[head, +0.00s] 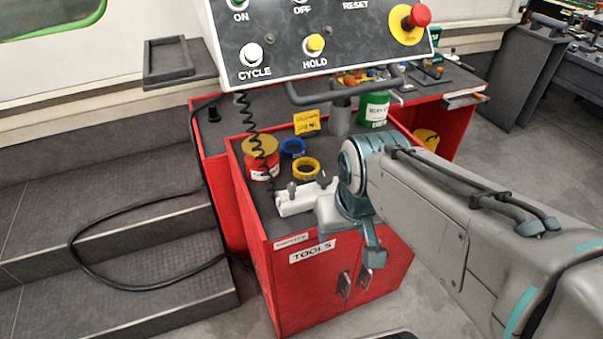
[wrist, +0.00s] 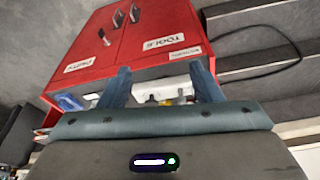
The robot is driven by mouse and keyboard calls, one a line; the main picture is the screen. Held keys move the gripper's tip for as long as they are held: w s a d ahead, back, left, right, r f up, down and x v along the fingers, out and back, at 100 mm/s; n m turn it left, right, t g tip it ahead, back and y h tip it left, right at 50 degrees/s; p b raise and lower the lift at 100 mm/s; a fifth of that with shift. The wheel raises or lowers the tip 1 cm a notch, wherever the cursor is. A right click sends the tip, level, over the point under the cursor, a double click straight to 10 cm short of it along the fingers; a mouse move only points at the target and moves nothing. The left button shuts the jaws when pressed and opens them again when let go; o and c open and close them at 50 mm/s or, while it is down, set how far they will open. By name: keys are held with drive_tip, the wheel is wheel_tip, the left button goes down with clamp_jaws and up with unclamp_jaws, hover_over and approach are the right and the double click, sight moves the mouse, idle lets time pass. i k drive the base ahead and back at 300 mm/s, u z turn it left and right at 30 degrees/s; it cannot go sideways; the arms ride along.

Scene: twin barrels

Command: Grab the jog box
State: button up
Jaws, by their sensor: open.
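The jog box (head: 296,197) is a small off-white box with dark knobs on top, lying on the dark top of the red tool cabinet (head: 335,285) near its front edge. A black coiled cord (head: 257,140) runs up from near it toward the control panel. My gripper (head: 350,228) is at the right end of the box, partly covering it in the head view. In the upside-down wrist view, the two teal fingers of my gripper (wrist: 163,76) are apart. The pale box (wrist: 178,83) shows between and beyond them. Whether a finger touches it cannot be told.
A red tin (head: 261,168), a blue tape roll (head: 293,147) and a yellow tape roll (head: 305,168) stand behind the box. A green container (head: 373,109) stands farther back. The control panel (head: 320,35) overhangs the cabinet. Dark steps (head: 120,230) and a loose cable are on the left.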

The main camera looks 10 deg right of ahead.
sight(307, 195)
drive_tip(key=z, duration=3.5)
drive_tip(key=k, duration=1.5)
drive_tip(key=u, duration=1.95)
drive_tip(key=i, duration=0.5)
drive_tip(key=u, duration=0.05)
